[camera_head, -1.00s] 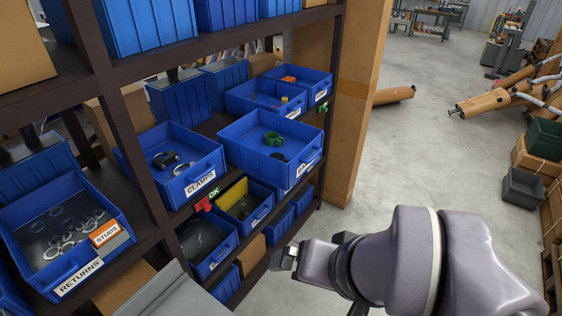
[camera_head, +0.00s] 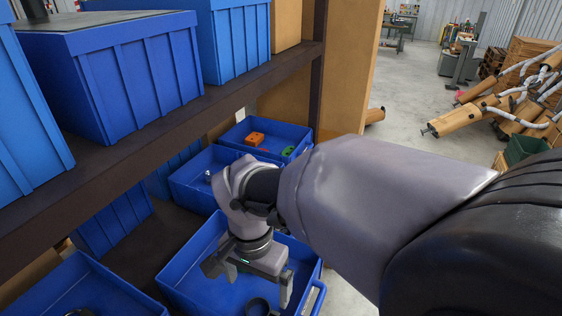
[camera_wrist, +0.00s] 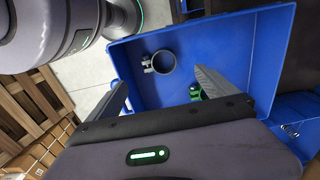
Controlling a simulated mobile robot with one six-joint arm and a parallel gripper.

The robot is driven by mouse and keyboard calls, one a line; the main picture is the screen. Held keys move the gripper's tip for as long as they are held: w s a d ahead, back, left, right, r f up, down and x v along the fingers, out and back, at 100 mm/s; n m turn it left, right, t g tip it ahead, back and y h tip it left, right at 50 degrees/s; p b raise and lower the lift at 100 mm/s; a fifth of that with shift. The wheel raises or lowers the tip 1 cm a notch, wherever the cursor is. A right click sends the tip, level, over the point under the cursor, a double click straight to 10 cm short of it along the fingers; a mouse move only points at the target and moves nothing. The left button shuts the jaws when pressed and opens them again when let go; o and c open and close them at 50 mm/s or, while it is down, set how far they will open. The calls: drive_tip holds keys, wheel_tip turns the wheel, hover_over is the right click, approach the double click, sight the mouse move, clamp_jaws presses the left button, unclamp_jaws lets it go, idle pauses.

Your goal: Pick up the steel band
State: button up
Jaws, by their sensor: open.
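A grey ring-shaped steel band (camera_wrist: 163,62) with a small lug on its left lies on the floor of a blue bin (camera_wrist: 232,40) in the wrist view. In the head view the ring (camera_head: 257,307) shows dark at the bottom edge, partly cut off. My gripper (camera_head: 247,284) is open over this bin, pointing down, with nothing between its fingers. In the wrist view my gripper (camera_wrist: 161,81) has one finger on each side, and the band appears beyond and between the tips, apart from them. A green clamp (camera_wrist: 195,91) lies by the right finger, partly hidden.
A shelf beam (camera_head: 150,135) with blue bins (camera_head: 110,75) on it runs above and left. Another bin (camera_head: 265,125) behind holds an orange block (camera_head: 255,139) and a green part (camera_head: 288,151).

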hover_over(262, 311)
drive_tip(key=f, duration=0.4)
drive_tip(key=shift+w+a+f+b, duration=0.35)
drive_tip(key=shift+w+f+b, duration=0.05)
drive_tip(key=shift+s+d+f, duration=0.1)
drive_tip(key=shift+s+f, duration=0.1)
drive_tip(key=shift+f, duration=0.15)
drive_tip(key=f, duration=0.1)
drive_tip(key=f+b, duration=0.1)
drive_tip(key=f, duration=0.2)
drive_tip(key=shift+s+d+f+b, duration=0.25)
drive_tip(key=shift+d+b, duration=0.1)
drive_tip(key=shift+w+f, duration=0.1)
drive_tip(key=shift+f, duration=0.2)
drive_tip(key=shift+r, duration=0.1)
drive_tip(key=c, duration=1.6)
